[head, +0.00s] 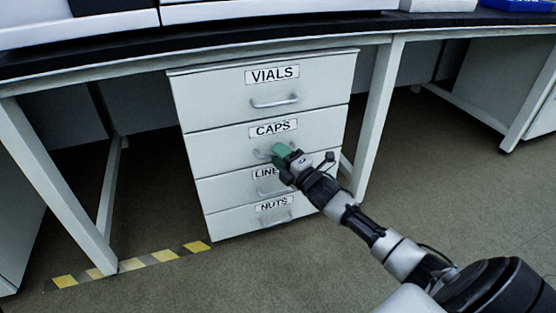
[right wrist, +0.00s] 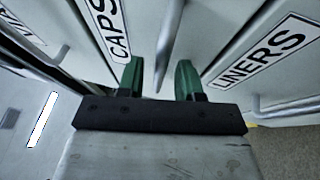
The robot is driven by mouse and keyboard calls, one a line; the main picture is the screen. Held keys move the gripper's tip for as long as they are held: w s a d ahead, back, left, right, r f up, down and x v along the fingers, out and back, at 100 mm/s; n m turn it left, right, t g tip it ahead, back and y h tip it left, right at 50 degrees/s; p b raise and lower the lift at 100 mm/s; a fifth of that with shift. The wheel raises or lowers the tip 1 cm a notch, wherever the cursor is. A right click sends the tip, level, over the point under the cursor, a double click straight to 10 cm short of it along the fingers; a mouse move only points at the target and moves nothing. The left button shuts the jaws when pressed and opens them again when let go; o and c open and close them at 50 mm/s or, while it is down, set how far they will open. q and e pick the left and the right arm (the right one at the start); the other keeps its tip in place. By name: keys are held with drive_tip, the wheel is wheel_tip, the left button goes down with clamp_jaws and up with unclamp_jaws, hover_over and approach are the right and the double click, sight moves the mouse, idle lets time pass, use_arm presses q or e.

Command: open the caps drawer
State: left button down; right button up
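The caps drawer (head: 222,151) is the second one down in the white cabinet, with a "CAPS" label (head: 273,128). Its front looks flush with the drawers around it. Its handle (head: 259,154) is partly hidden behind my right gripper (head: 280,153). In the right wrist view, the handle (right wrist: 171,42) runs down between the two green fingers of my right gripper (right wrist: 160,78). The fingers are apart, with a gap visible beside the bar, so the gripper is open around the handle. My left gripper is not in view.
The vials drawer (head: 220,101) is above; the liners drawer (head: 222,189) and nuts drawer (head: 230,222) are below. White bench legs (head: 378,118) stand on both sides. Yellow-striped tape (head: 135,265) lies on the floor at left. Floor in front of the cabinet is clear.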

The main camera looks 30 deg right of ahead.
drive_tip(key=shift+w+a+r, duration=0.1)
drive_tip(key=shift+w, duration=0.3)
drive_tip(key=shift+c, duration=0.4)
clamp_jaws()
drive_tip(key=shift+s, duration=0.1)
